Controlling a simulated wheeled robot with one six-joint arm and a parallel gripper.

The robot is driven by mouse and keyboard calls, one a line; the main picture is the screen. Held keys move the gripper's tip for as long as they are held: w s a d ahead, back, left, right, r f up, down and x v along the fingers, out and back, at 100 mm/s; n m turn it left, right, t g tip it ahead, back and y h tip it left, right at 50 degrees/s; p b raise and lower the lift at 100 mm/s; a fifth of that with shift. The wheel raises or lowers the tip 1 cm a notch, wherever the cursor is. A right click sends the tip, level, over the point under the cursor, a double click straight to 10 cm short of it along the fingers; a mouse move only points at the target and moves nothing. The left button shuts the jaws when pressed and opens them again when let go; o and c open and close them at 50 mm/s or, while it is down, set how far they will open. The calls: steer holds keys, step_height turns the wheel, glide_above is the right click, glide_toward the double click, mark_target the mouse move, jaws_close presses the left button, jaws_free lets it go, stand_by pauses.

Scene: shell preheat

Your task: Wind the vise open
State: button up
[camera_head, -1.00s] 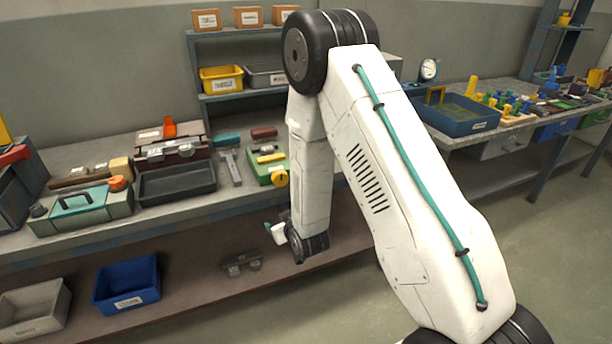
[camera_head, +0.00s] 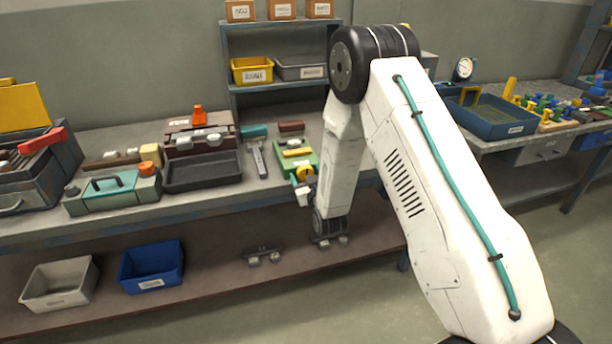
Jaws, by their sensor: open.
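My gripper (camera_head: 302,195) shows only in part, small and pale, at the lower end of my arm. It is open and seems empty, just below the yellow knob in the picture. I cannot tell whether it touches the knob. My forearm stands close at the fixture's right.
A hammer (camera_head: 258,160) and a dark open toolbox (camera_head: 203,184) lie left of the fixture, then a teal-lidded case (camera_head: 113,192). A shelf rack (camera_head: 228,60) stands behind. A blue bin (camera_head: 151,268) and a grey bin (camera_head: 59,283) are on the lower shelf. Open floor lies in front.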

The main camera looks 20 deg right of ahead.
steer(key=shift+w, duration=0.15)
steer(key=c, duration=1)
steer(key=shift+n, duration=0.3)
steer(key=shift+a+n, duration=0.15)
steer(key=shift+n, duration=2.55)
steer(key=o, duration=1)
steer(key=shift+f, duration=0.1)
